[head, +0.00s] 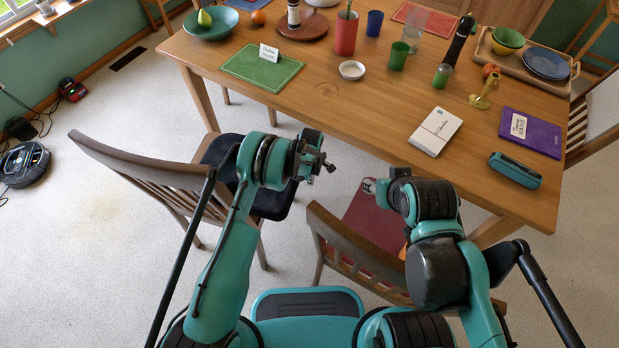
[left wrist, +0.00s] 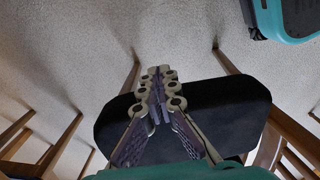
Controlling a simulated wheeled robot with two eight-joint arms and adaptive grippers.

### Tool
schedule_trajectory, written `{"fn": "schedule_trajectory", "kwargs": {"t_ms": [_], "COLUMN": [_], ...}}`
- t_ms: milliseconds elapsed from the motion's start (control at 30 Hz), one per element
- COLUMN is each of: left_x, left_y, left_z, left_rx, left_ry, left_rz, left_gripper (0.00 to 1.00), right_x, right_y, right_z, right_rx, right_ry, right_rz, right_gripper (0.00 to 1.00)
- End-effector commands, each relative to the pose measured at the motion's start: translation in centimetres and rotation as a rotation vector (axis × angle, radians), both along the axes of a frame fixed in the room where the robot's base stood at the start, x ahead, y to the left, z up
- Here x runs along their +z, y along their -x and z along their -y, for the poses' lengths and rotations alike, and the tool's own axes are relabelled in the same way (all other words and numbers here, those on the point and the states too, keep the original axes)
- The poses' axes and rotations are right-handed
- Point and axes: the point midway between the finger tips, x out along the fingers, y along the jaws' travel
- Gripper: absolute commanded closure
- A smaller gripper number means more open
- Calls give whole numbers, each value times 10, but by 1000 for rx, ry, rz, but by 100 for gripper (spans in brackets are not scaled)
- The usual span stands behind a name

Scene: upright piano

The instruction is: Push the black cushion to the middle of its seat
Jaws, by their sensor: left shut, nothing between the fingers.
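The black cushion (head: 272,206) lies on the wooden chair at the left of the table, partly hidden by my left arm in the head view. It also shows as a dark rounded slab in the left wrist view (left wrist: 225,112). My left gripper (head: 327,166) is shut and empty, and appears just right of the cushion in the head view. In the left wrist view its fingertips (left wrist: 158,74) overlap the cushion's edge; I cannot tell if they touch it. My right gripper (head: 391,184) is mostly hidden by its own arm, and its fingers cannot be made out.
A second chair (head: 340,250) with a red cushion (head: 372,222) stands between my arms. The wooden table (head: 330,110) behind carries dishes, cups, a white box (head: 436,130) and a purple book (head: 531,133). Open carpet (head: 100,230) lies to the left.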

Motion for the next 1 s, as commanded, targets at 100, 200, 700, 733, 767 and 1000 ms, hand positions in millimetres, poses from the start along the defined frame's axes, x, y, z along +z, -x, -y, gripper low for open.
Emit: {"fn": "schedule_trajectory", "kwargs": {"t_ms": [100, 200, 700, 733, 767, 1000], "left_x": [-32, -51, -47, -47, -47, -47], "left_y": [0, 0, -12, -12, -12, -13], "left_z": [0, 0, -39, -39, -38, -48], "left_rx": [0, 0, 0, 0, 0, 2], "left_ry": [0, 0, 0, 0, 0, 0], "left_rz": [0, 0, 0, 0, 0, 0], "left_gripper": [100, 100, 100, 100, 100, 100], "right_x": [-15, -23, -35, -35, -35, -35], "right_y": [0, 0, 0, 0, 0, 0], "right_z": [0, 0, 0, 0, 0, 0], "right_rx": [0, 0, 0, 0, 0, 0], "right_ry": [0, 0, 0, 0, 0, 0], "right_rz": [0, 0, 0, 0, 0, 0], "right_gripper": [60, 60, 60, 60, 60, 60]}}
